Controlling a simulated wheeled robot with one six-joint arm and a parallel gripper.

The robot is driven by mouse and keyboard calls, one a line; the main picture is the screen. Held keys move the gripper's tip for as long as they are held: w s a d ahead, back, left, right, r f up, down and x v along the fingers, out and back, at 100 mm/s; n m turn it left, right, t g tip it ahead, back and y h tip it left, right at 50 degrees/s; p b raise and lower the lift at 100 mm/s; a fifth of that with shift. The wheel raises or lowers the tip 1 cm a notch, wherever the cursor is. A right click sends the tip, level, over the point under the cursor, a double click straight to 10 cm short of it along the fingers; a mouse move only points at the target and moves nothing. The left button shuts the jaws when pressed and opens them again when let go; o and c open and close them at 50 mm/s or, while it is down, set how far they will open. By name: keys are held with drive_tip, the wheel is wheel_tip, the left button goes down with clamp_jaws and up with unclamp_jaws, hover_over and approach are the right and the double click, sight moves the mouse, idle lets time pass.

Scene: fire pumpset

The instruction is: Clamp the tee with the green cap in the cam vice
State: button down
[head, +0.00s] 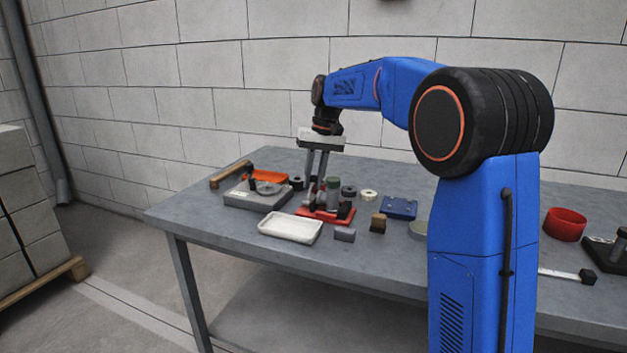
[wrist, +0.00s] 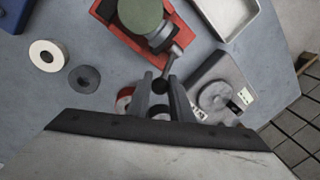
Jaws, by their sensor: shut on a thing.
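The cam vice is red and stands on the table, its base (head: 318,214) below my gripper; its red body also shows at the top of the wrist view (wrist: 112,30). The tee with the green cap (head: 333,183) stands upright at the vice; its green cap (wrist: 140,14) shows from above in the wrist view. I cannot tell whether the jaws touch the tee. A grey lever (wrist: 176,52) with a dark knob reaches from the vice to my gripper (wrist: 161,82). My gripper (head: 316,178) is shut on this lever at its knob end, beside the tee.
A white tray (head: 290,228) lies left of the vice, with a grey device (head: 252,201) behind it. A grey block (head: 344,235), a brown block (head: 378,223), a blue block (head: 399,208) and rings (head: 369,195) lie close around. A red bowl (head: 563,224) stands far right.

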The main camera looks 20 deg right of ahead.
sight(308, 196)
drive_tip(key=t+h, duration=0.1)
drive_tip(key=s+a+r+t, duration=0.1)
drive_tip(key=shift+s+a+r+t+h, duration=0.1)
drive_tip(key=shift+s+r+t+h, duration=0.05)
drive_tip(key=shift+s+t+h, duration=0.2)
drive_tip(key=t+h, duration=0.1)
drive_tip(key=s+a+t+h, duration=0.1)
drive_tip(key=t, duration=0.1)
drive_tip(key=shift+s+a+r+n, duration=0.1)
drive_tip(key=shift+s+r+n, duration=0.2)
drive_tip(key=shift+r, duration=0.05)
drive_tip(key=shift+s+a+t+h, duration=0.65)
drive_tip(key=shift+s+t+h, duration=0.25)
drive_tip(key=shift+t, duration=0.25)
drive_tip(key=shift+s+a+f+n+t+h, duration=0.25)
drive_tip(key=shift+s+t+h, duration=0.2)
drive_tip(key=shift+t, duration=0.3)
drive_tip(key=shift+s+a+f+n+t+h, duration=0.1)
drive_tip(key=shift+s+a+t+h, duration=0.35)
drive_tip(key=shift+t, duration=0.3)
drive_tip(key=shift+d, duration=0.1)
drive_tip(key=c, duration=1.6)
unclamp_jaws()
